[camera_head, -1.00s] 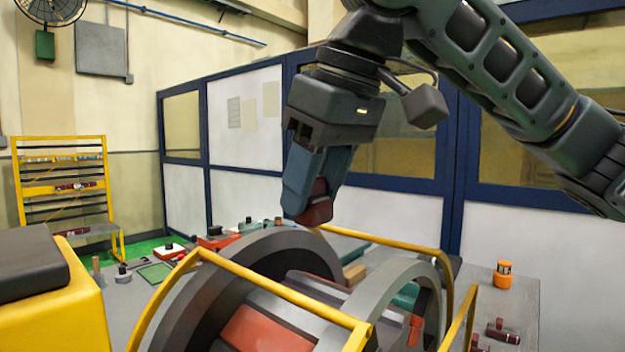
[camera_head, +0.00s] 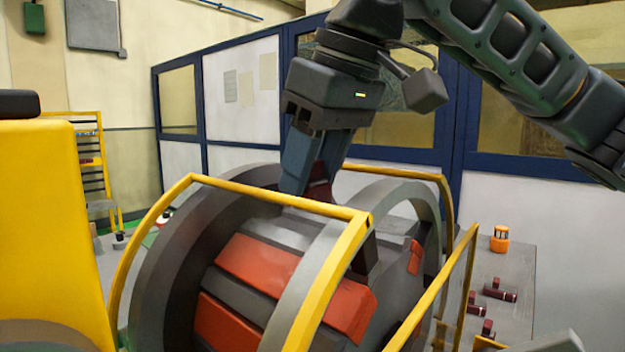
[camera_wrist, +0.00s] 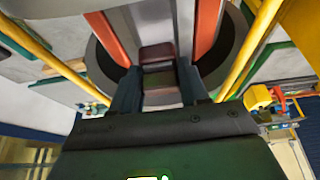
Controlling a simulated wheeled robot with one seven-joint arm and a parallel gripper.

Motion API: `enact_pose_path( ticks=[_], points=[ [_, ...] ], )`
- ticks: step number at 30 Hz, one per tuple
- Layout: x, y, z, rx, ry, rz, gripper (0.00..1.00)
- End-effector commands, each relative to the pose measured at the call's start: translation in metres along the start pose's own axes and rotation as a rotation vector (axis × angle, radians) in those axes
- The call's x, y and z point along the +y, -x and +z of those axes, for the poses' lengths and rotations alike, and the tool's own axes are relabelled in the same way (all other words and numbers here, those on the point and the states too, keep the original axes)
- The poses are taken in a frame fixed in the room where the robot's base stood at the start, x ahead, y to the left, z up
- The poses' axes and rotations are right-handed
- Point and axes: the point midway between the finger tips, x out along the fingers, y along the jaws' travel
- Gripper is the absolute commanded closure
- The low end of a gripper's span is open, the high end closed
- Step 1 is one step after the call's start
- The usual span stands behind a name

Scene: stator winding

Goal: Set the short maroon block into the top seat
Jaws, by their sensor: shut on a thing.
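The maroon block (camera_head: 320,188) is held between the fingers of my gripper (camera_head: 308,192), which is shut on it. In the wrist view the block (camera_wrist: 157,55) sits between the two blue-grey fingertips (camera_wrist: 158,76). The stator (camera_head: 270,235) is a large grey drum with orange-red strips, lying between grey end rings. The gripper and block are over the top of the drum, behind its near upper edge. In the wrist view the block lies between two orange-red strips (camera_wrist: 207,25). The top seat is mostly hidden, and I cannot tell whether the block touches it.
Yellow rails (camera_head: 270,196) cross in front of and around the drum. A yellow cabinet (camera_head: 60,220) stands at the left. On the grey table (camera_head: 520,270) at the right are an orange-capped item (camera_head: 499,240) and several maroon pieces (camera_head: 499,292). A blue-framed partition stands behind.

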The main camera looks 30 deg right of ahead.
Motion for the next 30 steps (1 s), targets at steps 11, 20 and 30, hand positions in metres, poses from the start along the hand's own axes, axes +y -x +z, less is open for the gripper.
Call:
enact_pose_path(
  ticks=[11, 20, 30],
  points=[
    [0.000, -0.005, 0.002, 0.000, 0.000, 0.000, 1.00],
    [0.000, -0.017, 0.007, -0.002, 0.000, -0.001, 1.00],
    [0.000, -0.027, 0.012, -0.002, 0.000, 0.000, 1.00]
  ],
)
